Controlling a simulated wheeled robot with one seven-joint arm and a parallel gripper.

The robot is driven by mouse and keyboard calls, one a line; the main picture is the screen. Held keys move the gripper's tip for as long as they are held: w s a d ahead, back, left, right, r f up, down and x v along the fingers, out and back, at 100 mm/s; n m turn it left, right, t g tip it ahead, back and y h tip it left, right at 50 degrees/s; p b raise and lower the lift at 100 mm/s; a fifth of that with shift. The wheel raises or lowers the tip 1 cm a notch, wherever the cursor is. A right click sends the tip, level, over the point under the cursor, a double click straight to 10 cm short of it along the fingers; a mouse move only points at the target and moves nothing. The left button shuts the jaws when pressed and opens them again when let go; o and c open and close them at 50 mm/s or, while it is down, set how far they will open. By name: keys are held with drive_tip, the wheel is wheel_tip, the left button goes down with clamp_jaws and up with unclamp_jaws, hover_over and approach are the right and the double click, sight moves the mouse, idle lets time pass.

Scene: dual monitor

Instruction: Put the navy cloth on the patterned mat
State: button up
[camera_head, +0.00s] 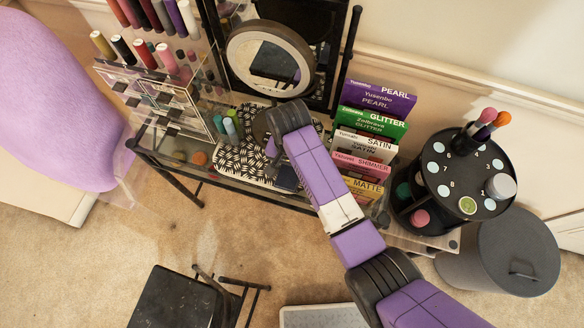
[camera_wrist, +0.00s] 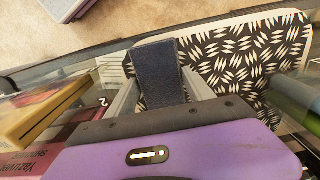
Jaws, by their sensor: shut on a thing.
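The navy cloth (camera_wrist: 157,72) is a dark folded rectangle between the two fingers of my gripper (camera_wrist: 158,88) in the wrist view. My gripper is shut on it. The black-and-white patterned mat (camera_wrist: 245,55) lies beneath and to the right, and the cloth overlaps its left part in that view. I cannot tell whether the cloth touches the mat. In the head view the mat (camera_head: 228,155) lies on the table in front of the round mirror, and the cloth (camera_head: 287,178) shows as a small dark patch beside my arm. My wrist hides the fingers there.
Labelled boxes (camera_head: 372,125) stand right of the mat, close to my arm. A black round organizer (camera_head: 455,180) is further right. Small bottles (camera_head: 230,124) and a clear drawer unit (camera_head: 165,92) stand left. The round mirror (camera_head: 268,60) is behind. A black stool (camera_head: 180,298) stands in front.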

sight(290, 171)
drive_tip(key=shift+f, duration=0.15)
drive_tip(key=o, duration=1.3)
drive_tip(key=shift+o, duration=0.2)
wheel_tip(290, 171, up, 12)
drive_tip(key=shift+r, duration=0.2)
